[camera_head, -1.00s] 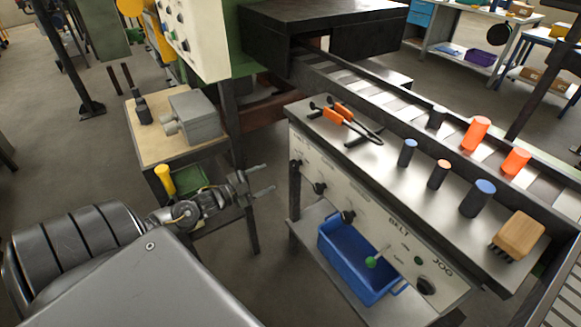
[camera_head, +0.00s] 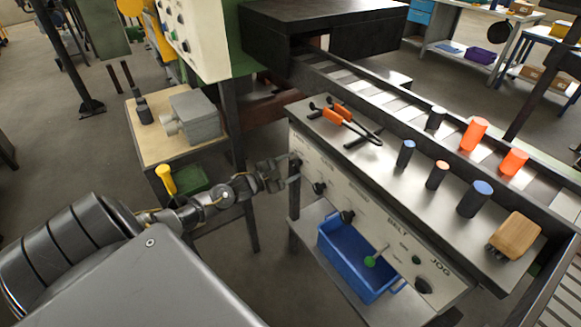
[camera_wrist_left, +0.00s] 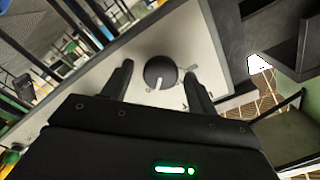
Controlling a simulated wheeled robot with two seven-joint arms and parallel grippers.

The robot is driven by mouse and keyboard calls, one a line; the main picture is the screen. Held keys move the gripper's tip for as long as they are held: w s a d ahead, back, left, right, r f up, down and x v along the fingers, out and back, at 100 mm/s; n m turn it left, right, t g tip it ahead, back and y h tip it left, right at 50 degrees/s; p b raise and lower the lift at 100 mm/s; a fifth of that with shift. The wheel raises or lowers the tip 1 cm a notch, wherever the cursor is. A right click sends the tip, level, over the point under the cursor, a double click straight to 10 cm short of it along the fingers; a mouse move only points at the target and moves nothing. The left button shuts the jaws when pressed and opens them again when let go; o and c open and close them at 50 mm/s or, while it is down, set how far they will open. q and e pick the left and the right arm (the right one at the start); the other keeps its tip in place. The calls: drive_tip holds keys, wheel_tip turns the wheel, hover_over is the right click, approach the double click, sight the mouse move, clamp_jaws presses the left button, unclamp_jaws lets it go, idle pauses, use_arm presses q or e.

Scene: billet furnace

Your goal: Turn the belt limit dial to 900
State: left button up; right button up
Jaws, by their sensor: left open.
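A grey-white control panel (camera_head: 375,235) on the front of the belt bench carries a row of black dials. My left gripper (camera_head: 292,170) is open in front of the panel's left end, at the leftmost dial (camera_head: 296,161). In the left wrist view, a round black dial (camera_wrist_left: 160,71) with a pale pointer mark sits between the two spread fingertips of my gripper (camera_wrist_left: 158,74). The fingers appear apart from it on both sides. Two more dials are to the right, a second (camera_head: 319,188) and a third (camera_head: 347,216). The small dial labels are unreadable. My right gripper is out of view.
A blue bin (camera_head: 335,252) stands on the shelf below. A side table (camera_head: 155,150) stands left.

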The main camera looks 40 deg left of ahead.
use_arm(q)
drive_tip(key=shift+c, duration=0.5)
drive_tip(key=c, duration=0.9)
drive_tip(key=shift+n, duration=0.4)
drive_tip(key=n+p, duration=0.2)
drive_tip(key=n, duration=0.1)
drive_tip(key=shift+r+n, duration=0.15)
drive_tip(key=shift+n, duration=0.25)
drive_tip(key=n+p, duration=0.1)
drive_tip(key=n, duration=0.3)
drive_tip(key=shift+a+n, duration=0.1)
drive_tip(key=shift+n, duration=0.2)
drive_tip(key=n+p, duration=0.2)
drive_tip(key=n, duration=0.2)
drive_tip(key=n+p, duration=0.1)
drive_tip(key=n, duration=0.3)
drive_tip(key=shift+a+n, duration=0.1)
drive_tip(key=shift+n, duration=0.2)
